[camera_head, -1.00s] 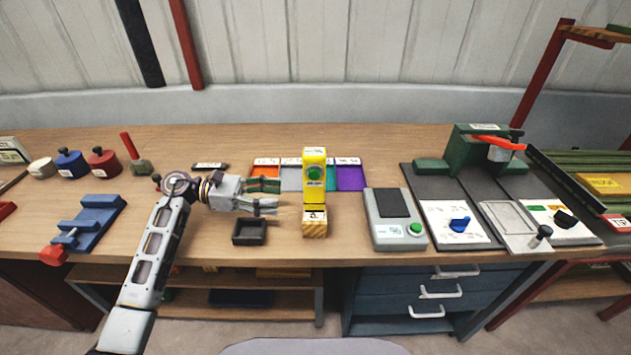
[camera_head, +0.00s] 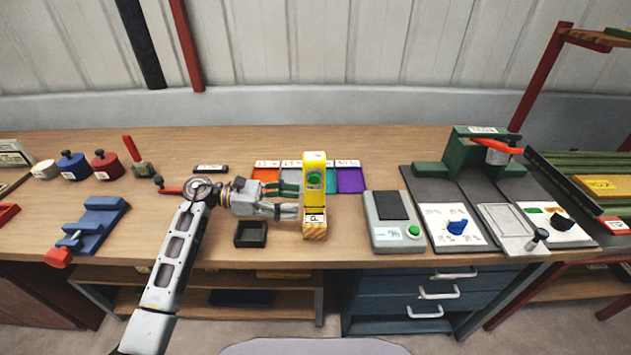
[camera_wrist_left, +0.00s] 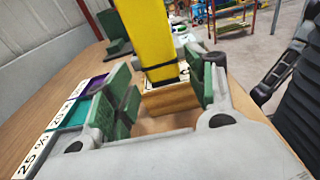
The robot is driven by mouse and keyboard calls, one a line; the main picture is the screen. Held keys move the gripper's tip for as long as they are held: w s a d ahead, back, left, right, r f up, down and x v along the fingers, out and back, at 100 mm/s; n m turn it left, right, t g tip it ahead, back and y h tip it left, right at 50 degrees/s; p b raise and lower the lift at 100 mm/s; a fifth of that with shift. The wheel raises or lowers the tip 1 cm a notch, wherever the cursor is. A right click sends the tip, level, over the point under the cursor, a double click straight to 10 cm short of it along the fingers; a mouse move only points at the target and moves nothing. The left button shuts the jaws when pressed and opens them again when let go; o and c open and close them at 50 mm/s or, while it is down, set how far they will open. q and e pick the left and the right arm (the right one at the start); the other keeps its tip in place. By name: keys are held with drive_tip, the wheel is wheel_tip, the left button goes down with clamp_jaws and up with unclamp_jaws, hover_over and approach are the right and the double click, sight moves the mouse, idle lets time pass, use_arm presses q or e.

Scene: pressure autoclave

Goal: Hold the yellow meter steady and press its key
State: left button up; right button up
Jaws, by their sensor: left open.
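The yellow meter (camera_head: 315,193) stands upright on a small wooden block (camera_head: 315,231) on the workbench, its green key (camera_head: 314,180) facing me. My left gripper (camera_head: 297,201) is open just left of the meter, with its fingers pointing right at it. In the left wrist view the meter (camera_wrist_left: 162,40) rises between the tips of the green-padded fingers (camera_wrist_left: 160,98), and the wooden block (camera_wrist_left: 170,98) shows below it. I cannot tell whether either pad touches the meter. My right gripper is not in view.
A small black tray (camera_head: 250,234) sits in front of the left gripper. Coloured squares (camera_head: 350,178) lie behind the meter. A blue vise (camera_head: 95,222) is at the left.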

sight(310, 202)
use_arm(q)
drive_tip(key=shift+d, duration=0.7)
drive_tip(key=shift+d+f, duration=0.15)
drive_tip(key=shift+d, duration=0.35)
drive_tip(key=shift+d+f+b, duration=0.1)
drive_tip(key=shift+d+b, duration=0.55)
drive_tip(key=shift+d, duration=0.75)
drive_tip(key=c, duration=0.6)
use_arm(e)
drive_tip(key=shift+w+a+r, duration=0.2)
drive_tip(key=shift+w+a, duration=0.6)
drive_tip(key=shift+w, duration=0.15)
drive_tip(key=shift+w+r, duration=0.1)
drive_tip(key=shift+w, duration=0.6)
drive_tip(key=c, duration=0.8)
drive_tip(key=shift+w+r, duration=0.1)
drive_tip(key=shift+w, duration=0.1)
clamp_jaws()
